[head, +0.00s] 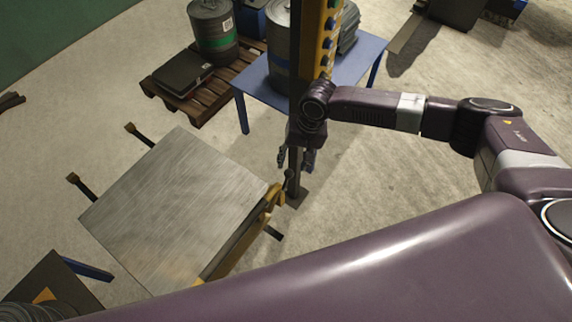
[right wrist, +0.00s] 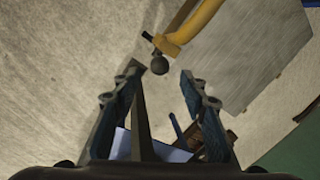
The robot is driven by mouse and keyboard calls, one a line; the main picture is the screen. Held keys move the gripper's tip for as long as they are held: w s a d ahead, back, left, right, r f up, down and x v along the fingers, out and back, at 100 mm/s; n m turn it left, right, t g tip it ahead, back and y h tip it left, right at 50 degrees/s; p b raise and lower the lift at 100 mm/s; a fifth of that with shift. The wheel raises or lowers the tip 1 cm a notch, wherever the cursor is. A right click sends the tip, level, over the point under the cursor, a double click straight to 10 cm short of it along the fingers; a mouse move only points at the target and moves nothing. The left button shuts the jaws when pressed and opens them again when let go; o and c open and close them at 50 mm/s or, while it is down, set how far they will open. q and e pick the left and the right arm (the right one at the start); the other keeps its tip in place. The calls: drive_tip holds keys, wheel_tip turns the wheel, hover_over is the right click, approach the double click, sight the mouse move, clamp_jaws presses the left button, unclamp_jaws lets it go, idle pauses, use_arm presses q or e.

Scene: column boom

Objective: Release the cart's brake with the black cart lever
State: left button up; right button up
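The cart (head: 170,210) has a bare metal top and a yellow frame (head: 240,245) on its right side. The black cart lever (head: 289,174) is small at the yellow frame's upper right corner. In the right wrist view its round black knob (right wrist: 160,66) shows beside the end of the yellow bar (right wrist: 192,27). My right gripper (head: 296,160) is open and points down above the lever. In the right wrist view the knob lies near the gap between the two fingertips (right wrist: 161,75), with nothing gripped. Whether a finger touches it cannot be told. My left gripper is not in view.
A dark upright column (head: 295,60) stands right beside my right gripper. Behind are a blue table (head: 357,66) with a grey drum, and a wooden pallet (head: 190,103) with a drum and black case. Concrete floor (head: 385,185) is clear to the right.

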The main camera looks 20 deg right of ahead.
sight(290, 172)
drive_tip(key=f, duration=0.3)
drive_tip(key=a+f, duration=0.1)
drive_tip(key=f, duration=0.1)
drive_tip(key=shift+s+a+f, duration=0.15)
drive_tip(key=shift+s+f, duration=0.05)
drive_tip(key=shift+f, duration=0.2)
drive_tip(key=shift+w+f, duration=0.1)
drive_tip(key=shift+f, duration=0.2)
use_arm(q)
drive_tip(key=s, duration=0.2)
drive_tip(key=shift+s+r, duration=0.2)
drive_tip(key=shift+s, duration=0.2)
use_arm(e)
clamp_jaws()
